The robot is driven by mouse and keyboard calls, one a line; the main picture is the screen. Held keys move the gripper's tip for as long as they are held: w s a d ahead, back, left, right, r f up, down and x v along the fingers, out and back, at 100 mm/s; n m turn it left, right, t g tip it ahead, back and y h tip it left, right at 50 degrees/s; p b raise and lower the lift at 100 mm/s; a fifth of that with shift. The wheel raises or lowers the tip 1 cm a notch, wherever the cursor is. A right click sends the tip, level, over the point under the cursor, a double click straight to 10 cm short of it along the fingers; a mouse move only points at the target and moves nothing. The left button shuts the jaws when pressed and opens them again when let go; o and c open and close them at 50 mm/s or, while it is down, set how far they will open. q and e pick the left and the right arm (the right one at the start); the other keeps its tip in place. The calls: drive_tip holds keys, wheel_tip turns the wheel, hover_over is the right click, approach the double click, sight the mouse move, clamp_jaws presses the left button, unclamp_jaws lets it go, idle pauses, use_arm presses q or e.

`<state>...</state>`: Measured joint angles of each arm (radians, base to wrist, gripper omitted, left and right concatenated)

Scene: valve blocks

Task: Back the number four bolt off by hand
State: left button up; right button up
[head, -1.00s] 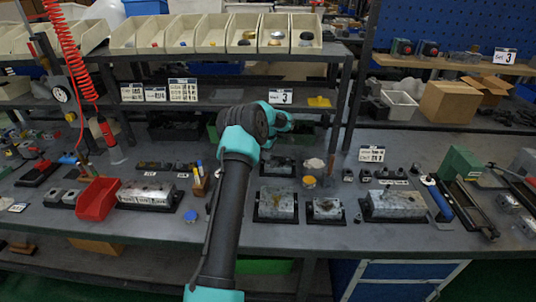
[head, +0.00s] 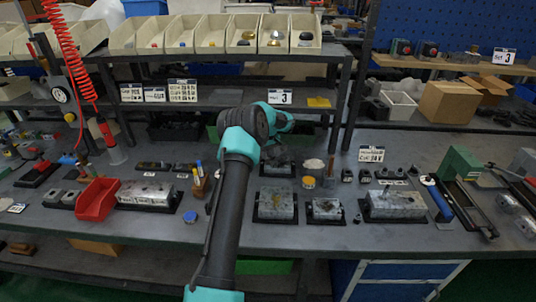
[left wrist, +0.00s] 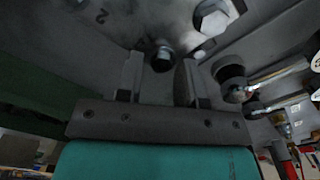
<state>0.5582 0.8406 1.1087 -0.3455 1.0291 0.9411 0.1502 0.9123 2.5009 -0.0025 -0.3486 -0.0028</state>
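In the left wrist view a grey metal face carries several bolts. A small dark bolt (left wrist: 162,56) lies between my left gripper's fingertips (left wrist: 157,72). The fingers are open, one on each side of it with a gap showing; I cannot tell how far it is beyond the tips. A larger silver hex bolt (left wrist: 213,18) is up and to the right. In the head view my left gripper (head: 279,158) is small and dark over the bench. My right gripper is not in view.
A round dark knob (left wrist: 231,76) and silver rods are right of the fingers. On the bench are metal blocks (head: 276,204), a red bin (head: 97,199) and a green block (head: 461,164). Beige bins (head: 244,33) line the shelf above.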

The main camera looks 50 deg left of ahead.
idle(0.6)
use_arm(q)
drive_tip(key=c, duration=0.6)
drive_tip(key=n, duration=0.5)
drive_tip(key=shift+s, duration=0.15)
drive_tip(key=n, duration=0.4)
drive_tip(key=shift+s, duration=0.1)
drive_tip(key=n, duration=0.6)
drive_tip(key=shift+d, duration=0.15)
drive_tip(key=shift+s+d+n, duration=0.1)
drive_tip(key=shift+n, duration=3.2)
